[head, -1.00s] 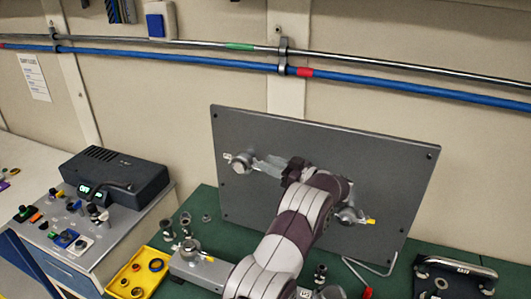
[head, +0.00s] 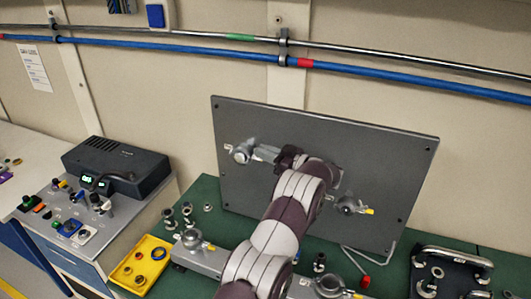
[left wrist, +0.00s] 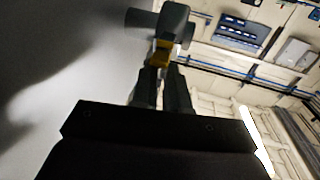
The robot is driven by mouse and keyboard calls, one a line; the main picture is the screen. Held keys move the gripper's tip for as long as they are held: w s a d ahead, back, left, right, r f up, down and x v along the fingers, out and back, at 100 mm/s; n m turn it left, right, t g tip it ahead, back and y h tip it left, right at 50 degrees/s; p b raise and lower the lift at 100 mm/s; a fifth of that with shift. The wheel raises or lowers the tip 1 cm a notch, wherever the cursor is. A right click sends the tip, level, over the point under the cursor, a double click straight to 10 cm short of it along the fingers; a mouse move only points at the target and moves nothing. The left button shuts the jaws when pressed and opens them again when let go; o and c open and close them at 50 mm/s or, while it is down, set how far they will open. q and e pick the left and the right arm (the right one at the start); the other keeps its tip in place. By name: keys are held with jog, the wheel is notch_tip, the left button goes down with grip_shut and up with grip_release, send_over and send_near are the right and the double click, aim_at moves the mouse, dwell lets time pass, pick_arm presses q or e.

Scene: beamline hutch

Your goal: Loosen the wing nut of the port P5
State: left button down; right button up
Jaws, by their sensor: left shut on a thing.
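The grey upright panel (head: 330,135) carries port fittings. One clamped metal fitting (head: 243,152) is at its left, another (head: 349,205) with a yellow tag at its right. Port labels are too small to read. My left arm crosses in front of the panel, and the left gripper (head: 284,157) is at the panel beside the left fitting's clamp. In the left wrist view, my left gripper's fingers (left wrist: 162,82) are shut on a small brass-coloured wing nut (left wrist: 161,52), with a grey metal fitting (left wrist: 175,20) just beyond. My arm hides the panel's lower middle. My right gripper is not in view.
A yellow tray (head: 140,262) with rings and a dark instrument box (head: 115,167) are at the left. Loose metal parts (head: 187,210) stand on the green bench. A black tray with a handle (head: 455,262) is at the right. A bent stand leg (head: 385,268) sticks out below the panel.

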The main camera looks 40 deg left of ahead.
pick_arm(q)
jog(key=shift+f, duration=0.1)
dwell(0.7)
jog(key=c, duration=1.3)
grip_release()
jog(key=shift+d, duration=0.1)
jog(key=d+b, duration=0.2)
jog(key=d, duration=0.2)
jog(key=d+b, duration=0.2)
jog(key=d, duration=0.2)
jog(key=d+b, duration=0.2)
jog(key=d, duration=0.2)
jog(key=shift+w+d+b, duration=0.2)
jog(key=shift+w+b, duration=0.1)
jog(key=shift+w, duration=0.1)
